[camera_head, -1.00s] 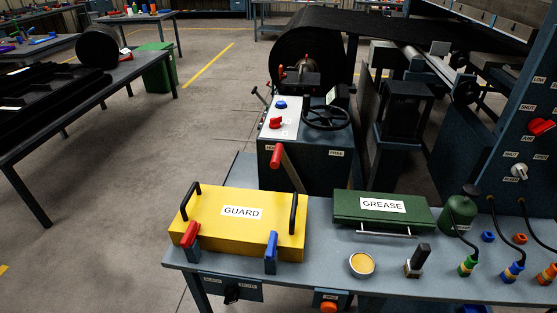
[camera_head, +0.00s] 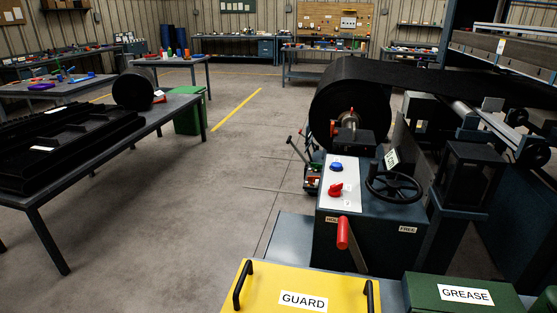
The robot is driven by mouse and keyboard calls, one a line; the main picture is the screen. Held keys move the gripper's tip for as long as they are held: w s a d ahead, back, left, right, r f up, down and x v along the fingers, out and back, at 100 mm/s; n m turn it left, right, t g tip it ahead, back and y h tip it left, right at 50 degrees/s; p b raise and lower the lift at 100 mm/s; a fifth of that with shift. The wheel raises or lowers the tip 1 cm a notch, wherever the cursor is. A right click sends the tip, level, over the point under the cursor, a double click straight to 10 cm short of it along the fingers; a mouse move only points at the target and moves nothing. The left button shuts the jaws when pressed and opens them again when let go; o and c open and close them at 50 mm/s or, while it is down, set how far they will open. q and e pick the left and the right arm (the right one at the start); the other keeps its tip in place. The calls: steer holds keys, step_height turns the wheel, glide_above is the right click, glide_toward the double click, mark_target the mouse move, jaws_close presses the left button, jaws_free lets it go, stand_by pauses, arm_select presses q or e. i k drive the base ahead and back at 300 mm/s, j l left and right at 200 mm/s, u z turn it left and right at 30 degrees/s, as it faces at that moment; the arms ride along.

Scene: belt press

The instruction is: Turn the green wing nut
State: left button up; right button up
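I cannot make out a green wing nut in the head view. The control stand (camera_head: 385,243) with a black handwheel (camera_head: 393,187), a red knob (camera_head: 336,189), a blue button (camera_head: 336,166) and a red-handled lever (camera_head: 343,233) stands right of centre. Behind it is a large black belt roll (camera_head: 348,98) with a metal hub (camera_head: 348,119). Small red and green parts (camera_head: 313,180) sit just left of the stand, too small to tell apart. Neither of my grippers is in view.
A yellow GUARD cover (camera_head: 262,292) and a green GREASE box (camera_head: 462,292) lie at the bottom edge. A table (camera_head: 165,113) with black parts stands at left, a green bin (camera_head: 189,117) behind it. The concrete floor (camera_head: 190,210) between is clear.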

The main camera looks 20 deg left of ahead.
mark_target(316, 167)
steer(key=i+j+u, duration=0.1)
steer(key=j, duration=0.15)
steer(key=i+j+u, duration=0.1)
steer(key=j+u, duration=0.25)
steer(key=u, duration=0.2)
steer(key=j+u, duration=0.2)
steer(key=u, duration=0.25)
steer(key=j+u, duration=0.25)
steer(key=u, duration=0.2)
steer(key=i+j, duration=0.3)
steer(key=i+j+z, duration=0.1)
steer(key=i+j, duration=0.15)
steer(key=j, duration=0.25)
steer(key=i+j, duration=0.25)
steer(key=j, duration=0.2)
steer(key=i+z, duration=0.45)
steer(key=i+j+z, duration=0.25)
steer(key=i+z, duration=0.25)
steer(key=i, duration=0.15)
